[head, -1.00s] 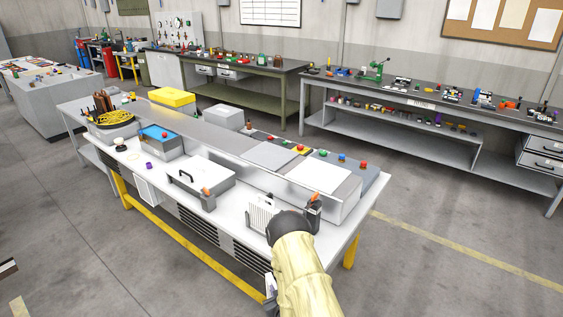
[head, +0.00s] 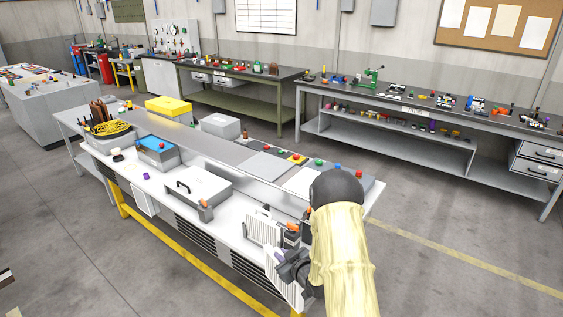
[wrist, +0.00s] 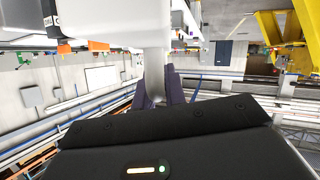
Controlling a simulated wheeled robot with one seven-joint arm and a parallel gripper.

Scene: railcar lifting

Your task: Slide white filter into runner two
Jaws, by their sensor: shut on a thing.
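My gripper (head: 284,266) is shut on a white filter (head: 287,286), a thin ribbed panel held tilted at the front right edge of the bench. In the wrist view the white filter (wrist: 155,62) stands between the two dark fingers of my gripper (wrist: 158,88). Another white ribbed panel (head: 260,229) stands upright on the bench top, just behind the held one. I cannot tell which slot is runner two.
The white bench (head: 215,218) has dark louvred openings (head: 196,233) along its front. A grey lidded box (head: 200,184) and a blue-topped box (head: 156,148) stand on it. An orange-handled tool (head: 292,237) is close behind my gripper. The floor in front is clear.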

